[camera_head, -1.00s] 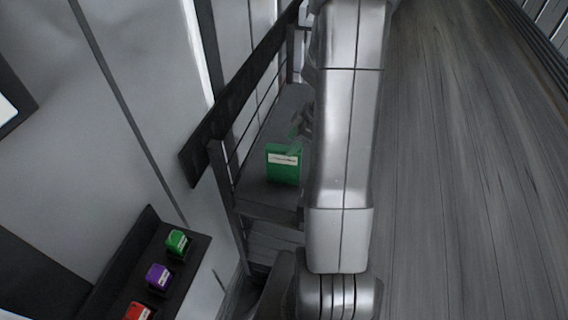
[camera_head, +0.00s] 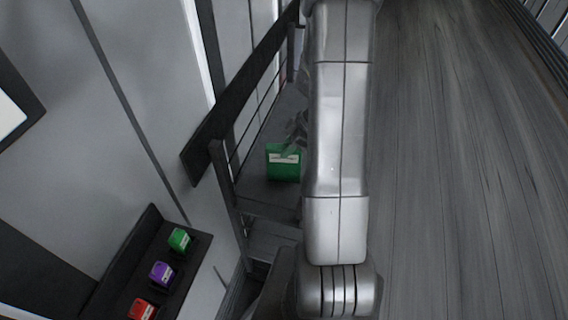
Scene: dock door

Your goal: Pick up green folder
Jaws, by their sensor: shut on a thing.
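The green folder (camera_head: 284,168) stands upright on a dark shelf (camera_head: 262,193), with a white label across its upper front. My gripper (camera_head: 290,150) is at the folder's top edge, left of my large grey arm. It is shut on the folder, though its fingertips are small and blurred. The folder's base appears at or very near the shelf surface; I cannot tell if it touches.
A dark rail (camera_head: 240,95) and posts border the shelf on the left. A wall ledge (camera_head: 200,262) at lower left holds green (camera_head: 180,240), purple (camera_head: 162,273) and red (camera_head: 142,309) boxes. The wooden floor (camera_head: 450,180) on the right is clear.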

